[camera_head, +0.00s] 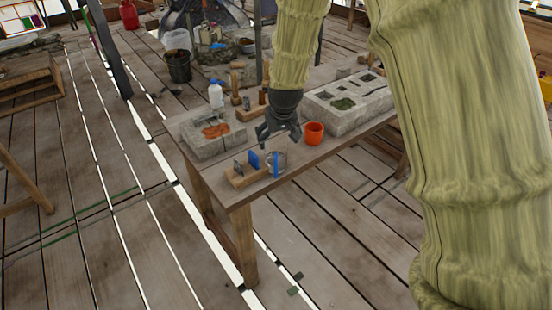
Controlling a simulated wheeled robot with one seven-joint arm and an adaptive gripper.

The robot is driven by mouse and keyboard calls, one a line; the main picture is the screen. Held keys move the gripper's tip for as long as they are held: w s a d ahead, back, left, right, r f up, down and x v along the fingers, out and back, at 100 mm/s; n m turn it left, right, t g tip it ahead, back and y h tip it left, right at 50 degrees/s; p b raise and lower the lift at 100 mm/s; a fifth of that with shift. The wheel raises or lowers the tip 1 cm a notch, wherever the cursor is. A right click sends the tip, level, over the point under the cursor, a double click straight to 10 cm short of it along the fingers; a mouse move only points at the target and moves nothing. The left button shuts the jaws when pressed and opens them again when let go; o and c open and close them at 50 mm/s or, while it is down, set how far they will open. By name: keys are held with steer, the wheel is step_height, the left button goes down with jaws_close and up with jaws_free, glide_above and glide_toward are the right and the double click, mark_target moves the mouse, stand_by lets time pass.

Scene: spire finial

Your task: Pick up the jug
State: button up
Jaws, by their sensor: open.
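A small, clear-looking round vessel with a blue upright strip, which looks like the jug (282,161), stands near the front edge of the wooden workbench (205,178). It is small in the picture, so its details are hard to make out. My gripper (280,139) is dark, open and empty, and points down above the bench. In the picture it is just above the jug, with a gap between them. I cannot tell its exact height. Nothing seems to hide the jug.
An orange cup (314,134) stands right of my gripper. A wooden block with upright tools (243,174) is left of the jug. A stone block (212,136), a white bottle (215,94), mallets and a large stone slab (349,103) occupy the bench behind.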

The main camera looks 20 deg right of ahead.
mark_target(277, 147)
steer(key=shift+p+x, duration=1.1)
steer(key=shift+x, duration=2.45)
steer(key=shift+s+d, duration=0.1)
steer(key=shift+s, duration=0.05)
steer(key=c, duration=1)
steer(key=shift+c, duration=0.4)
steer(key=shift+r, duration=0.1)
